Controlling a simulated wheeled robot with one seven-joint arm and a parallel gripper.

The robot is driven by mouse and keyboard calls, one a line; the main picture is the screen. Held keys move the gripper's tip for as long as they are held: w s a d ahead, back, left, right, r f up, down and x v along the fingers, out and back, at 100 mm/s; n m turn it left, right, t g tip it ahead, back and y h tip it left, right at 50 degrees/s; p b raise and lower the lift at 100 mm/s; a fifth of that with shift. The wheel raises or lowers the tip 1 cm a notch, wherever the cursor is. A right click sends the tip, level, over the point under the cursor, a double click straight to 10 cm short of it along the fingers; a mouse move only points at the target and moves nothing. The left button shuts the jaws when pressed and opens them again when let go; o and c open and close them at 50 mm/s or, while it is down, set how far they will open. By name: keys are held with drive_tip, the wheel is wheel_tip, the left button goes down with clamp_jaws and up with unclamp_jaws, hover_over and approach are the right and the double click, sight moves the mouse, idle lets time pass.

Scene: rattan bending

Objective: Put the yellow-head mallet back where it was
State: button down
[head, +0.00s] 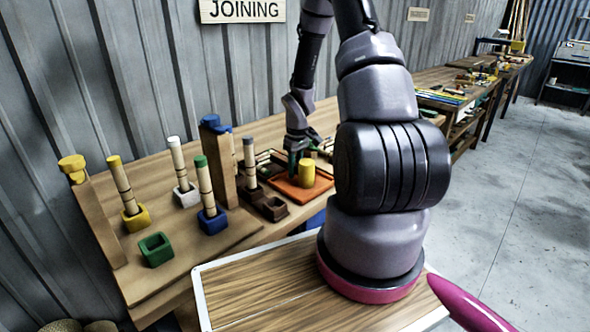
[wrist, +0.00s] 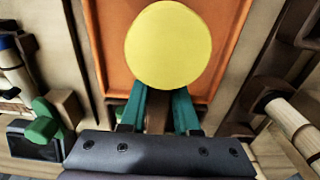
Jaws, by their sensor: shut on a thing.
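The yellow-head mallet (head: 306,173) is at the orange tray (head: 292,195), its head upright like a short cylinder. In the wrist view its round yellow head (wrist: 168,45) lies over the orange tray (wrist: 112,45), just beyond my fingertips. I cannot tell whether the head touches the tray.
Upright rods stand in yellow (head: 136,219), white (head: 187,196) and blue (head: 212,221) blocks left of the tray. A green block (head: 156,249) is empty. A wooden post (head: 222,165) with a blue clamp stands nearby. The wrist view shows a pale rod (wrist: 292,122) at right.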

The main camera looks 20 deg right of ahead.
drive_tip(key=c, duration=0.6)
unclamp_jaws()
drive_tip(key=shift+c, duration=0.2)
wheel_tip(320, 180, up, 13)
wheel_tip(320, 180, up, 9)
drive_tip(key=m+t, duration=0.1)
drive_tip(key=m, duration=0.1)
hover_over(296, 165)
drive_tip(key=s+a, duration=0.2)
drive_tip(key=s+a+r+m+t+y, duration=0.1)
drive_tip(key=s+a+r, duration=0.4)
drive_tip(key=s+r, duration=0.5)
drive_tip(key=s+a+r+m+t+y, duration=0.1)
drive_tip(key=s+a+r+m+t, duration=0.3)
drive_tip(key=s+r, duration=0.5)
drive_tip(key=shift+s+a+r+m, duration=0.4)
drive_tip(key=shift+m, duration=0.2)
drive_tip(key=shift+t, duration=0.3)
